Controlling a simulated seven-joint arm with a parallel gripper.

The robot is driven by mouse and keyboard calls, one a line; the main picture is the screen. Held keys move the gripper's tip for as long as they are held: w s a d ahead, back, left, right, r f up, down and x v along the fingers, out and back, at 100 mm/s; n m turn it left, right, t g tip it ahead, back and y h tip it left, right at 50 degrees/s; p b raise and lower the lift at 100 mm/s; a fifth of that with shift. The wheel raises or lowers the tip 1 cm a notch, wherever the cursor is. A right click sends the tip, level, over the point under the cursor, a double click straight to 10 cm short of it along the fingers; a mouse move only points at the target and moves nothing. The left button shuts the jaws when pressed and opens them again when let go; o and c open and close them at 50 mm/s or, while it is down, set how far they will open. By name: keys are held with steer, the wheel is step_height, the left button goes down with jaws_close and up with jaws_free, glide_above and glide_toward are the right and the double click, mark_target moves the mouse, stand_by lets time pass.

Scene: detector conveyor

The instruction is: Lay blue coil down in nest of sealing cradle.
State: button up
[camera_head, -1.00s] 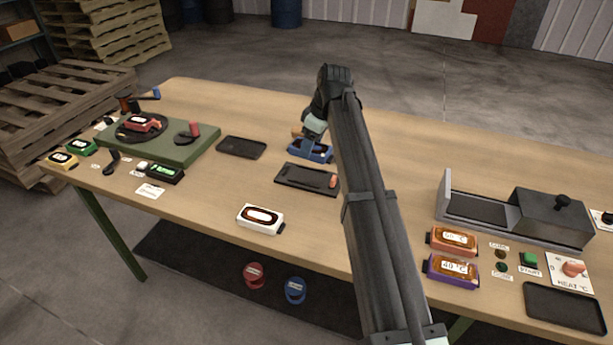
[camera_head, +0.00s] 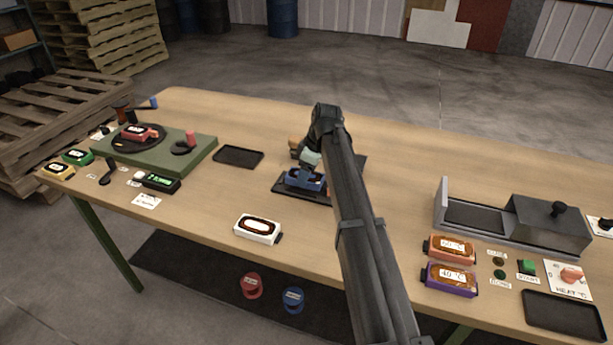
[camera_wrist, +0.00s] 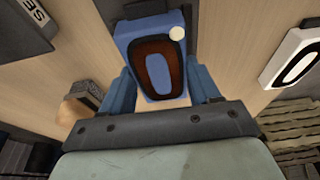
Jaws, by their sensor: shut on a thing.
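In the head view the coil is over or on a flat dark plate (camera_head: 281,188), which I take for the sealing cradle. Coil and arm cover most of that plate, so its nest is hidden. I cannot tell whether the coil touches it.
A wooden-handled piece (camera_head: 295,143) stands just behind my gripper. A white coil (camera_head: 257,229) lies near the front edge, and an empty dark tray (camera_head: 238,156) lies to the left. Green board (camera_head: 190,160) is farther left; a grey heater-like unit (camera_head: 550,225) stands right.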

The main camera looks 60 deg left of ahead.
steer(key=shift+f, duration=0.65)
steer(key=shift+f, duration=0.15)
steer(key=o, duration=1.2)
steer(key=shift+o, duration=0.2)
steer(key=v, duration=1.2)
